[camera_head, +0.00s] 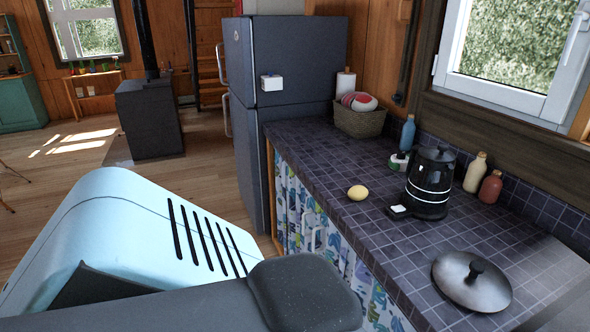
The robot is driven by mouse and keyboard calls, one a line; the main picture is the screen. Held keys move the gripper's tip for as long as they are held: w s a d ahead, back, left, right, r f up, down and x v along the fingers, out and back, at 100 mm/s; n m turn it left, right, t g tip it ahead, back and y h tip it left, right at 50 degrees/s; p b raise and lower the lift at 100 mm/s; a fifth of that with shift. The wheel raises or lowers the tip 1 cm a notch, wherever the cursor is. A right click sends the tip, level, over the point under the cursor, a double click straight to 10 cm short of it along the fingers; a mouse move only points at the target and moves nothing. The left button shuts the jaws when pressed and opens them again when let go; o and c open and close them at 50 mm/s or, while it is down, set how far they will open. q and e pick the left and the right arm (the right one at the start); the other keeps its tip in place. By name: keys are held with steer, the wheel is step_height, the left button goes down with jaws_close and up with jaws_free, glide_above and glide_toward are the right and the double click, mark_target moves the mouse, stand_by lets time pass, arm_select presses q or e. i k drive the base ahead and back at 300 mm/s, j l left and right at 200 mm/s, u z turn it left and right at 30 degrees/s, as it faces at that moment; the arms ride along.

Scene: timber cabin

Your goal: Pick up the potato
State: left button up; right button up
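A small yellow, rounded item that looks like the potato (358,192) lies on the dark tiled countertop (330,150), near its front edge. It sits to the left of a black kettle (430,182), apart from it, with bare tiles around it. Neither of my grippers can be made out in the head view. A large light-blue and dark-grey part of my own body fills the lower left and hides the floor and part of the counter front.
A pot lid (472,281) lies at the counter's near right. Bottles (475,172) stand behind the kettle, and a blue bottle (407,133) stands further back. A wicker basket (360,120) sits at the far end beside a dark fridge (285,90). Patterned curtain (300,205) hangs under the counter.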

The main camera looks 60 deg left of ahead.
mark_target(358, 193)
steer(key=u, duration=1.6)
steer(key=z, duration=2.6)
steer(key=u, duration=2.55)
